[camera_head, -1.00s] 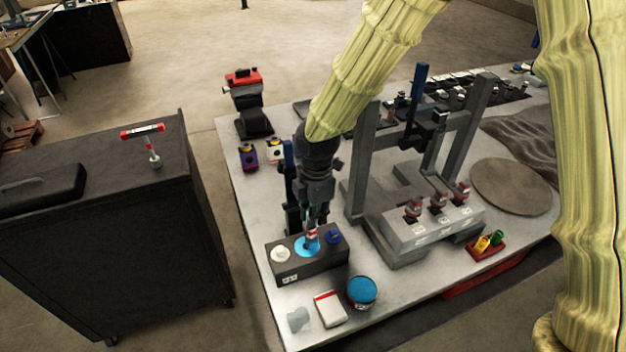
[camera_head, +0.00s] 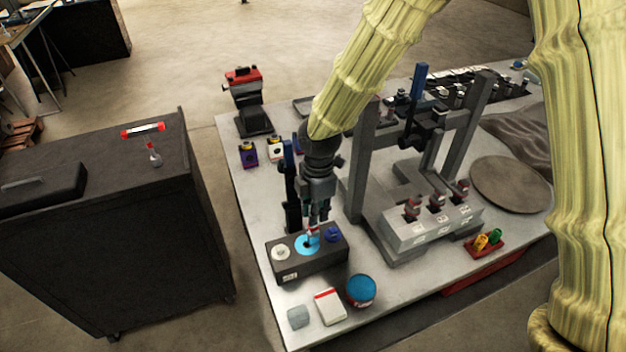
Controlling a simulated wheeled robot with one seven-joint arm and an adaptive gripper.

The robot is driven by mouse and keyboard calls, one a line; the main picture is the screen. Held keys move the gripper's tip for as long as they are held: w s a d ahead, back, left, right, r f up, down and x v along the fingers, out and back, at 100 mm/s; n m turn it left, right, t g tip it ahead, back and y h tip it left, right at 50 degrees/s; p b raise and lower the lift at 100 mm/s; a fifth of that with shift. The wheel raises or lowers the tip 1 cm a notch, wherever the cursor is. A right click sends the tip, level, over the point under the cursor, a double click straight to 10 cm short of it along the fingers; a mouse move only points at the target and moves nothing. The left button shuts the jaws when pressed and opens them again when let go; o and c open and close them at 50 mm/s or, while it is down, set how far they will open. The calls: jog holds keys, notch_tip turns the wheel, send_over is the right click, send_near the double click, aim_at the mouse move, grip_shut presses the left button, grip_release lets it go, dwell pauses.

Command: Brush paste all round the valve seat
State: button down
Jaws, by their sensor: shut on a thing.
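My gripper (camera_head: 316,215) points down over the dark block (camera_head: 308,267) at the near left of the workbench. It is shut on a small brush (camera_head: 313,236) with red and white on it. The brush's lower end is at the blue-ringed valve seat (camera_head: 303,246) in the middle of the block's top. Whether the bristles touch the seat is too small to tell. A white round part (camera_head: 281,253) is left of it on the block and a dark blue one (camera_head: 334,234) is right of it. An open tin with blue content (camera_head: 361,290) stands in front of the block.
A white and red box (camera_head: 330,307) and a small grey-green cup (camera_head: 298,317) lie near the front edge. A grey press frame (camera_head: 364,165) stands close on the right. A red tray (camera_head: 484,246) is further right. A dark cabinet (camera_head: 110,240) stands left across a gap.

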jog(key=shift+r+p, duration=1.65)
jog(key=shift+r, duration=2.25)
jog(key=shift+a, duration=0.1)
jog(key=shift+s, duration=0.1)
